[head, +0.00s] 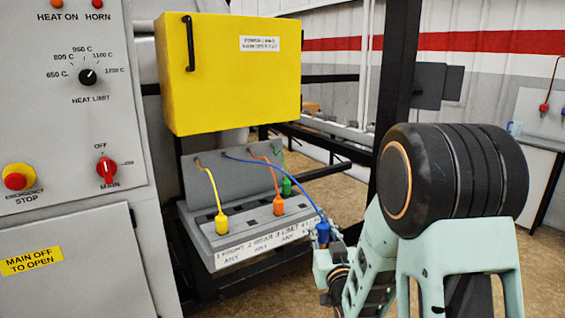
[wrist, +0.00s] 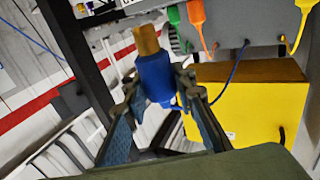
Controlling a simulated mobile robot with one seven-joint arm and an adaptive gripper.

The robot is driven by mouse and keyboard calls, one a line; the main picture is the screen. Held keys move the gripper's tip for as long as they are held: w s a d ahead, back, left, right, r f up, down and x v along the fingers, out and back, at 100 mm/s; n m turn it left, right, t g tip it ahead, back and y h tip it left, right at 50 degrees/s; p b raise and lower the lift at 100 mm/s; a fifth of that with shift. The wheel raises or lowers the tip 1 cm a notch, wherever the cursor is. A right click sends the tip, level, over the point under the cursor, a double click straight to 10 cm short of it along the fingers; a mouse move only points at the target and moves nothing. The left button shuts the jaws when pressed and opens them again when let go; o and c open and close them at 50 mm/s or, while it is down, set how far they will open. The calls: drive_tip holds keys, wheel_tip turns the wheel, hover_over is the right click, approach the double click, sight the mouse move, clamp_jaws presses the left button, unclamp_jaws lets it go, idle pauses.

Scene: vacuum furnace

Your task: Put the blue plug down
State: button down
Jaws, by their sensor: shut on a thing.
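The blue plug (head: 323,232) is at the right end of the grey socket panel (head: 190,225). Its blue cable arcs back to the panel's upper face. My gripper (head: 326,248) is shut on the plug's body. In the wrist view the blue plug (wrist: 155,78) sits between the two fingers of my gripper (wrist: 158,90), and its brass-coloured end (wrist: 146,38) points away from the palm. That end shows bare in the wrist view, apart from the panel. Whether the plug touches the panel's right edge cannot be told in the head view.
A yellow plug (head: 221,222), an orange plug (head: 278,205) and a green plug (head: 286,186) stand on the panel with their cables. A yellow box (head: 230,85) hangs above. A black post (head: 398,75) stands behind my arm. Control cabinet (head: 75,120) at left.

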drive_tip(key=s+d+f+m+h, duration=0.1)
drive_tip(key=d+h, duration=0.1)
drive_tip(key=d, duration=0.2)
wheel_tip(320, 180, up, 19)
drive_tip(key=p, duration=1.9)
drive_tip(key=shift+a+r, duration=0.2)
drive_tip(key=shift+a, duration=0.15)
drive_tip(key=shift+s, duration=0.1)
